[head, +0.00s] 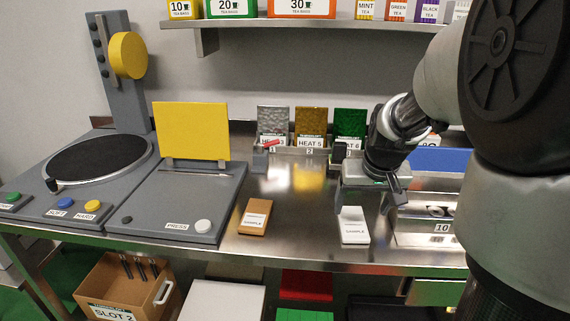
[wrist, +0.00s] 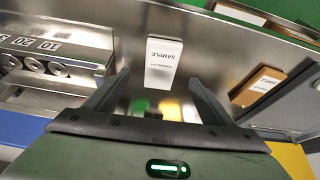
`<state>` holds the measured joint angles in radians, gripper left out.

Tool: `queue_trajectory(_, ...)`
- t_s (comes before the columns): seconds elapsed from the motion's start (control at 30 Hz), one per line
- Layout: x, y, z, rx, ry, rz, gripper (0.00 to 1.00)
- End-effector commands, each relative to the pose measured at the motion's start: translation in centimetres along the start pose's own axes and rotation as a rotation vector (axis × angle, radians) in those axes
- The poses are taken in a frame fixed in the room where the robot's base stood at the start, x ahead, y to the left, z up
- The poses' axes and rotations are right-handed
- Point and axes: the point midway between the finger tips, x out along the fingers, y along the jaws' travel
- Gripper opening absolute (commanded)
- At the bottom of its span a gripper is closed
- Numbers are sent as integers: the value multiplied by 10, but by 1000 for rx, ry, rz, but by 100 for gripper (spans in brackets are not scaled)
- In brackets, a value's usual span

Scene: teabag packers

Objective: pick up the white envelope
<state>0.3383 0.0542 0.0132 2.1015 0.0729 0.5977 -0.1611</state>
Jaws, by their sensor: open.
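The white envelope (head: 354,226), marked SAMPLE, lies flat on the steel table near its front edge in the head view. In the wrist view the white envelope (wrist: 162,62) sits just beyond the fingertips, between their lines. My gripper (head: 393,205) is open and empty above the table, behind and to the right of the envelope in the head view. A brown envelope (head: 254,217), also marked SAMPLE, lies to the left of the white one.
A grey press (head: 180,205) with a raised yellow plate (head: 191,130) stands at left. Holders with silver, gold and green packets (head: 349,122) stand behind. A steel slotted unit (head: 428,222) marked 10 is close on the right. Bare table lies between the two envelopes.

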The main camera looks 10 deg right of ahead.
Motion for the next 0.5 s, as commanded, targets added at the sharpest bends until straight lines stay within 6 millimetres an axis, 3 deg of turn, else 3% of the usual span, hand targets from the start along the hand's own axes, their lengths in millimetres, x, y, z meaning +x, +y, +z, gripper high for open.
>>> queue_trajectory(0.1, 21, 0, 1, 0, -1, 0, 77)
queue_trajectory(0.33, 36, 0, -1, 0, 0, 0, 77)
queue_trajectory(0.5, 62, -2, -5, -1, -2, 0, 77)
